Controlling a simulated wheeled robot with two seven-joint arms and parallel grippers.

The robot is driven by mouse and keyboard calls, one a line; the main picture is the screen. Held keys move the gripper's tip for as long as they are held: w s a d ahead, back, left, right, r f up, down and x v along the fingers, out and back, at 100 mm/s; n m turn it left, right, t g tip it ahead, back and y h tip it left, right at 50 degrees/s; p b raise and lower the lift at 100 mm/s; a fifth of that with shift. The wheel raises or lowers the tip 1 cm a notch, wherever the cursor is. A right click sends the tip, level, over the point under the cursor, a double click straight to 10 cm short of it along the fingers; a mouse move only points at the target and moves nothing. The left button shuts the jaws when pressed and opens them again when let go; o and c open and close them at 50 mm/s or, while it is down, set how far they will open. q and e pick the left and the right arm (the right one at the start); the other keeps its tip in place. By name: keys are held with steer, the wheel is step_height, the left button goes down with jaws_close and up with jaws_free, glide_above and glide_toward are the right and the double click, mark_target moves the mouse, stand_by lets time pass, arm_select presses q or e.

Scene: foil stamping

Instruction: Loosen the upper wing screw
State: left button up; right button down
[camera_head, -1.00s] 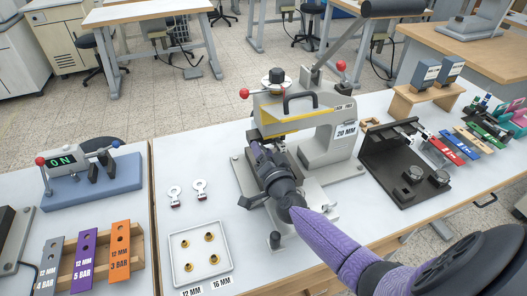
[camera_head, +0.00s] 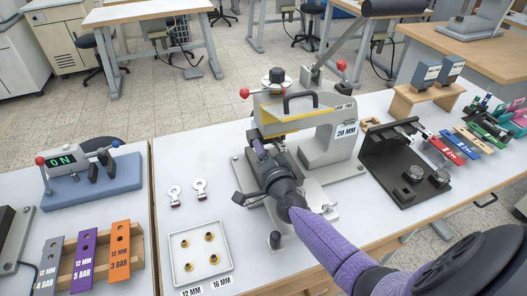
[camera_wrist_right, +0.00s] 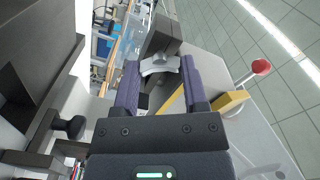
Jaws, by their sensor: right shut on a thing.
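The grey stamping press (camera_head: 332,122) with a "20 MM" label stands on the white table. My right gripper (camera_head: 258,149) reaches into its front left side, below the yellow strip. In the right wrist view, a pale metal wing screw (camera_wrist_right: 160,65) sits between the purple fingertips of the same gripper (camera_wrist_right: 158,72). The fingers are shut on its wings. In the head view the gripper hides the screw. My left gripper is in neither view.
A white tray (camera_head: 203,276) with several brass pieces and two small metal tags (camera_head: 199,188) lie left of the press. A black fixture (camera_head: 402,168) stands to its right. A red-knobbed lever (camera_wrist_right: 260,68) is close to the gripper's right in the wrist view.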

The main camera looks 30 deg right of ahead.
steer(key=shift+c, duration=2)
jaws_free()
steer(key=p+v, duration=0.2)
steer(key=v, duration=0.7)
steer(key=shift+s+a, duration=0.2)
steer(key=shift+s, duration=0.25)
